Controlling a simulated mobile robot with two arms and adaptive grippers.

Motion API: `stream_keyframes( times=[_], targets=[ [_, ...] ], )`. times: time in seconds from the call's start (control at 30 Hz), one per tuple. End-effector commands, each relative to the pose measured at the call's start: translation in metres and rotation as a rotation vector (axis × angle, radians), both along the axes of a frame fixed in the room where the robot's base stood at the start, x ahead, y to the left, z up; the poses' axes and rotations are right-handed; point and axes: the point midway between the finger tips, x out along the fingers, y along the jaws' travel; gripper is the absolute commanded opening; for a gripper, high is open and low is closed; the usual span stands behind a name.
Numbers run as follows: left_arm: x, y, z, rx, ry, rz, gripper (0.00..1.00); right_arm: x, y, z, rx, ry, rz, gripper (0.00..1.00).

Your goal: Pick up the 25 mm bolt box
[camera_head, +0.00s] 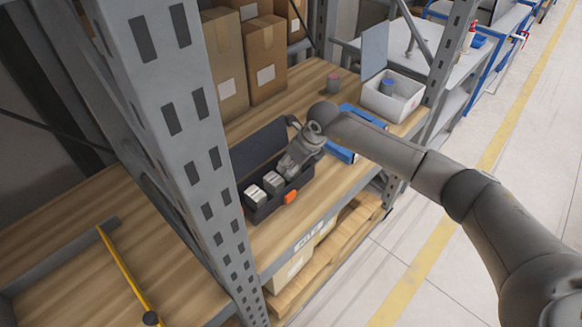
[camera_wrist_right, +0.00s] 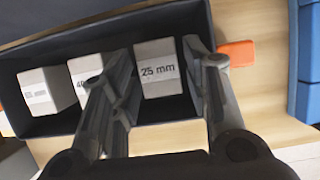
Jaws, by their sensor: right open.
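The 25 mm bolt box (camera_wrist_right: 158,83) is a pale grey carton with its label facing up, inside an open dark case (camera_head: 262,212). In the right wrist view it lies between the two spread fingers of my right gripper (camera_wrist_right: 157,55). The fingers are open, one on each side of the box; I cannot tell whether either touches it. In the head view my right gripper (camera_head: 287,166) reaches down into the case and hides this box. Two similar boxes (camera_head: 255,193) (camera_head: 273,181) sit to its left. My left gripper is not in view.
The case has an orange latch (camera_head: 290,197) at its front and a raised lid (camera_head: 258,147) behind. Blue items (camera_head: 341,152) and a white bin (camera_head: 392,100) lie to the right on the wooden shelf. A grey rack post (camera_head: 190,130) stands close on the left.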

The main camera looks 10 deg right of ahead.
Motion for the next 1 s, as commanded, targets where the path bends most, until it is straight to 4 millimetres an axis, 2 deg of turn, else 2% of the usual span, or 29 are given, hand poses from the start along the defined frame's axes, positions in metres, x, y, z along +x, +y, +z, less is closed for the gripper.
stream_keyframes(
  times=[0.03, 0.2, 0.5, 0.8, 1.0],
  targets=[
    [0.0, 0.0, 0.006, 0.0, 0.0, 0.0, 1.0, 0.001, 0.002, -0.004, -0.001, 0.003, -0.001, 0.43],
    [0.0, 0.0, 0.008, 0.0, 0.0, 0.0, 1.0, 0.006, 0.005, -0.019, 0.001, 0.001, 0.0, 0.43],
    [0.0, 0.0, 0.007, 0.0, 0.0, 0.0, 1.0, 0.007, 0.005, -0.023, 0.0, 0.0, 0.001, 0.43],
    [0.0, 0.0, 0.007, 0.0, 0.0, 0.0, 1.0, 0.008, 0.005, -0.023, 0.0, 0.0, 0.001, 0.06],
    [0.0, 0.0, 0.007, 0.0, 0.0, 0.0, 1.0, 0.008, 0.006, -0.022, 0.0, -0.001, 0.001, 0.06]
  ],
)
